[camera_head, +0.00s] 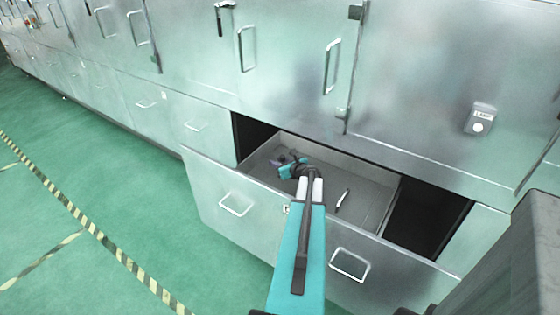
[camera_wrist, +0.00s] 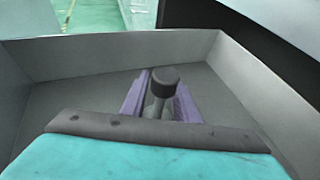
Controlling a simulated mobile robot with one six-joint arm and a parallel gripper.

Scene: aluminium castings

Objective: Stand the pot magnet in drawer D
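The pot magnet (camera_wrist: 164,82), a dark round head on a grey body, shows in the wrist view between the purple fingers of my gripper (camera_wrist: 163,106). The fingers lie close along both sides of it. In the head view my gripper (camera_head: 279,161) is low inside the open drawer (camera_head: 372,199), at its left end, and the magnet is too small to make out. The magnet's lower end is hidden, so I cannot tell whether it touches the drawer floor. A small label (camera_head: 286,208) on the drawer front is unreadable and partly covered by my arm.
A thin white object (camera_head: 343,198) lies on the drawer floor right of my arm. The drawer's grey walls (camera_wrist: 80,55) rise around my gripper. Closed metal cabinets (camera_head: 290,50) stand behind and above. A small box (camera_head: 480,120) is on a cabinet door. The green floor at left is clear.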

